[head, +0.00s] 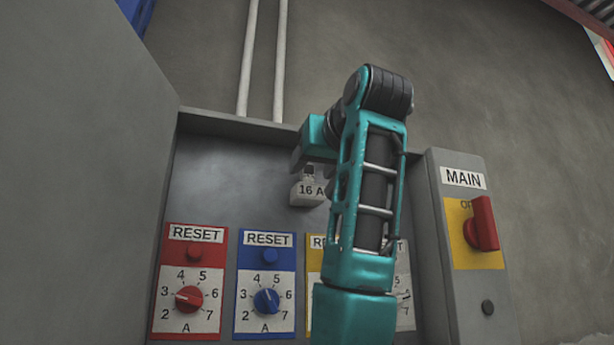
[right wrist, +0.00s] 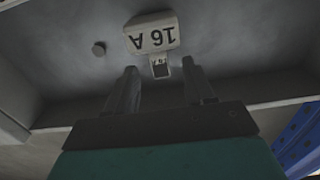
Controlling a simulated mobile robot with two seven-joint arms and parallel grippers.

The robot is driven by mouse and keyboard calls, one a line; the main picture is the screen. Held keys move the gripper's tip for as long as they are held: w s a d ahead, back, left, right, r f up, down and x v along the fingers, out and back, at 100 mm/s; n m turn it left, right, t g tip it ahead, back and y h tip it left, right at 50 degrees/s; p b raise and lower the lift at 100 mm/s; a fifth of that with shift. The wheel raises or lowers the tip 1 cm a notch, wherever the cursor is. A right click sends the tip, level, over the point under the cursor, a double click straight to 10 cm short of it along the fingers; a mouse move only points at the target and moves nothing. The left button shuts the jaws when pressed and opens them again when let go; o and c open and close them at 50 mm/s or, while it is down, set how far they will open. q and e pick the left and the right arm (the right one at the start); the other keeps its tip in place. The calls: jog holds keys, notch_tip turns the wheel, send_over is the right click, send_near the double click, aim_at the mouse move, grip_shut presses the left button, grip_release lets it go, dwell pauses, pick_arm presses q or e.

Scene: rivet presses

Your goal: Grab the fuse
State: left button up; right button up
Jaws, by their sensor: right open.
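My left gripper is not in view.
Below the fuse is a row of RESET panels with dials, red (head: 189,299), blue (head: 266,300) and others partly behind my arm. A MAIN switch box (head: 474,220) with a red handle stands right. A grey door panel (head: 75,180) fills the left.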

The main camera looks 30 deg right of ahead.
jog(key=shift+x, duration=0.85)
jog(key=shift+c, duration=0.3)
grip_shut()
